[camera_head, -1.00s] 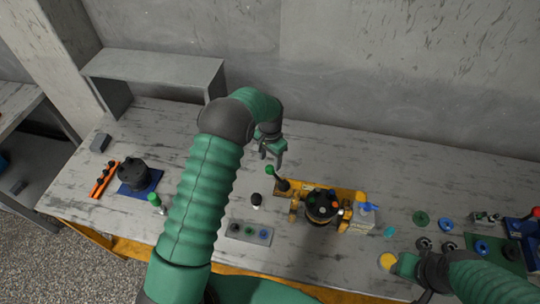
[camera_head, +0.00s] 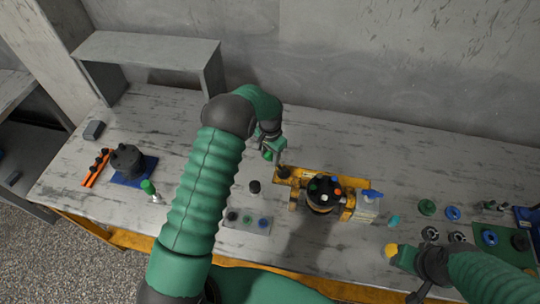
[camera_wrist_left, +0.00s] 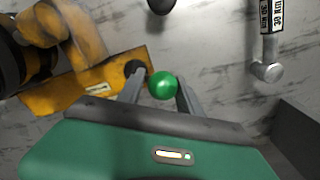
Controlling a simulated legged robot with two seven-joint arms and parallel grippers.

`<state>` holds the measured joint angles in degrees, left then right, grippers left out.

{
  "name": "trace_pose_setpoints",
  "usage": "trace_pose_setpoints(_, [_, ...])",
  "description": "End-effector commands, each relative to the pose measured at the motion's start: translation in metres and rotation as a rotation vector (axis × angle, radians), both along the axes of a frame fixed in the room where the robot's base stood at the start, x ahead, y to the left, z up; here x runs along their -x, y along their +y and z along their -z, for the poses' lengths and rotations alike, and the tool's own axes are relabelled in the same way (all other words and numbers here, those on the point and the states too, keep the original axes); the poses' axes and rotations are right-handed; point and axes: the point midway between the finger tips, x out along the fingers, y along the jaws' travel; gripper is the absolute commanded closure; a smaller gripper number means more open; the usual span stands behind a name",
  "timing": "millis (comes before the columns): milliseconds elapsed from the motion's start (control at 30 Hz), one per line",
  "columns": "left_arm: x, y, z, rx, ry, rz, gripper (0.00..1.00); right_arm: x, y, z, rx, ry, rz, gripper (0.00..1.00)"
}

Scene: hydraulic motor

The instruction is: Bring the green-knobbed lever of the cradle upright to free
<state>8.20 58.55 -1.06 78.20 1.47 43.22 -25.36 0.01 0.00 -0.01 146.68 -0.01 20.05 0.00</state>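The yellow cradle (camera_head: 350,184) stands right of centre with the black motor (camera_head: 324,190) in it. Its lever has a dark base at the cradle's left end and leans up and to the left. The green knob (camera_head: 267,155) at its tip is partly hidden by my left gripper (camera_head: 270,146). In the left wrist view the green knob (camera_wrist_left: 162,85) sits between the two fingers of my left gripper (camera_wrist_left: 160,92). The fingers look apart, with little room beside the knob. My right gripper (camera_head: 398,256) is low at the right, near a yellow disc (camera_head: 391,250); its fingers are unclear.
A green-topped tool (camera_head: 148,187) and a dark part on a blue mat (camera_head: 148,170) lie left. A grey plate (camera_head: 236,224) and a small black-topped piece (camera_head: 254,187) are near the cradle. Rings and discs (camera_head: 430,234) lie right. A grey shelf (camera_head: 205,60) stands behind.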

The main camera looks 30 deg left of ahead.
Motion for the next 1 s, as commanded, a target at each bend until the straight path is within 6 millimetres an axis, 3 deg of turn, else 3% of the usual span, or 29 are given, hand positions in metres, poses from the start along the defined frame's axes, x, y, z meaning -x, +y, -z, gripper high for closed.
trace_pose_setpoints(100, [0.000, 0.002, -0.001, -0.003, -0.001, -0.002, 0.81, 0.000, 0.000, 0.000, 0.000, 0.000, 0.000, 0.64])
trace_pose_setpoints(1000, [-0.004, -0.014, -0.008, 0.000, 0.000, -0.001, 0.86, 0.000, 0.000, -0.005, 0.000, 0.000, 0.000, 0.64])
